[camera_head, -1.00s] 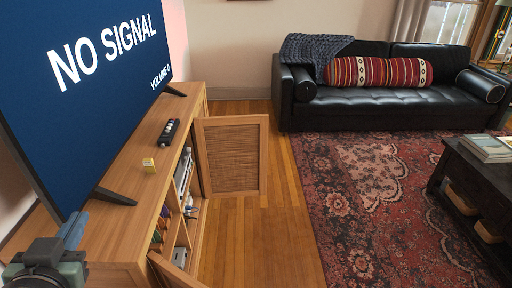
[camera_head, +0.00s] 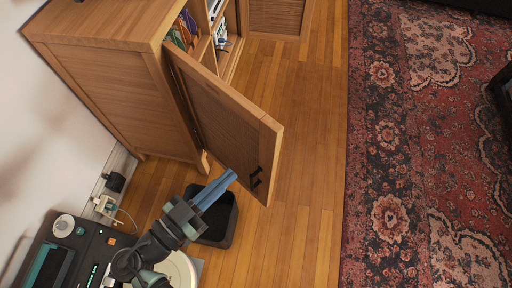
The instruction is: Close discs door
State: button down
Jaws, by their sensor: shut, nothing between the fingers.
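The wooden cabinet (camera_head: 100,75) stands against the wall at upper left. Its near door (camera_head: 225,115) is swung open, sticking out from the cabinet's front over the floor. A dark handle (camera_head: 256,177) is near the door's free end. Colourful upright items (camera_head: 183,32), perhaps discs, show in the compartment behind this door. My gripper (camera_head: 233,174) is shut and empty, with its blue fingers close to the door's outer face, left of the handle. I cannot tell whether they touch it.
A second cabinet door (camera_head: 278,18) stands open at the top. A dark box-like thing (camera_head: 228,228) is beneath my gripper. A socket with plugs (camera_head: 106,204) is on the wall at left. Wooden floor (camera_head: 300,150) is clear up to the patterned rug (camera_head: 390,130).

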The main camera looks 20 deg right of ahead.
aim_at(265, 143)
jog(key=x, duration=0.9)
jog(key=shift+d, duration=0.1)
